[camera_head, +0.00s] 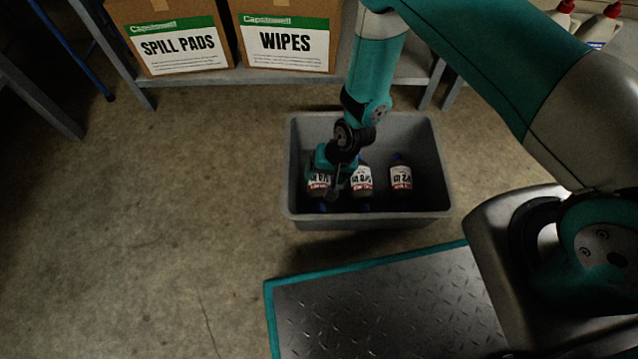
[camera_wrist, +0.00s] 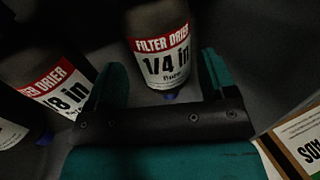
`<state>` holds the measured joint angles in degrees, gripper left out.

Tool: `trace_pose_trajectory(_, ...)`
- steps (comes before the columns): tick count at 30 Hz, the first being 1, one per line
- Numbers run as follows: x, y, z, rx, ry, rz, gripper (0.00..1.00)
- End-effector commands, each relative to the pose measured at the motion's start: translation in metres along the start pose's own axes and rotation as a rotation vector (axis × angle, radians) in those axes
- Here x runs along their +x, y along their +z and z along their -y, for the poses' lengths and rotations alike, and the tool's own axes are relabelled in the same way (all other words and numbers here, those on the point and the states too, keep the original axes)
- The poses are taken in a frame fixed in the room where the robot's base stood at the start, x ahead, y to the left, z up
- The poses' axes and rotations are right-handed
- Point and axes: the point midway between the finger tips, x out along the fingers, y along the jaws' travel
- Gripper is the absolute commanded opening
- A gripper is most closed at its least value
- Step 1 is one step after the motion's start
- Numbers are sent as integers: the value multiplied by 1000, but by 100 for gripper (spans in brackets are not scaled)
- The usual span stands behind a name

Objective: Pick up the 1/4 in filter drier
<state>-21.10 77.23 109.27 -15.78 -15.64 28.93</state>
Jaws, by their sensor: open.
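The 1/4 in filter drier (camera_head: 319,181) is a dark cylinder with a red and white label, leftmost of three in the grey bin in the head view. In the wrist view the 1/4 in filter drier (camera_wrist: 160,50) is at top centre, its label readable and a blue end cap toward my gripper. My gripper (camera_wrist: 162,80) is open, with one teal finger on each side of the drier's lower end in the picture. I cannot tell whether the fingers touch it. In the head view my gripper (camera_head: 325,165) is down inside the bin and partly covers the drier.
The grey bin (camera_head: 302,217) has walls all round. A second drier (camera_head: 362,180) stands close beside, showing "/8 in" in the wrist view (camera_wrist: 58,90); a third drier (camera_head: 400,178) is farther right. Spill pads (camera_head: 178,45) and wipes (camera_head: 285,42) boxes sit on a shelf behind.

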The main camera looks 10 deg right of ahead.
Motion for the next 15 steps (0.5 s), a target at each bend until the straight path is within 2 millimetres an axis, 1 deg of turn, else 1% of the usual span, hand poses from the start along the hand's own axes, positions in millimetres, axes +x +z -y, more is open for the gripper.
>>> trace_pose_trajectory(1, 14, 0, -2, -2, 0, 0, 77)
trace_pose_trajectory(6, 36, 0, 0, -2, 0, -1, 77)
trace_pose_trajectory(8, 39, 0, 0, -1, 0, -1, 77)
trace_pose_trajectory(14, 37, 0, 1, 0, -1, -1, 77)
trace_pose_trajectory(15, 36, 0, 1, 0, -1, -1, 70)
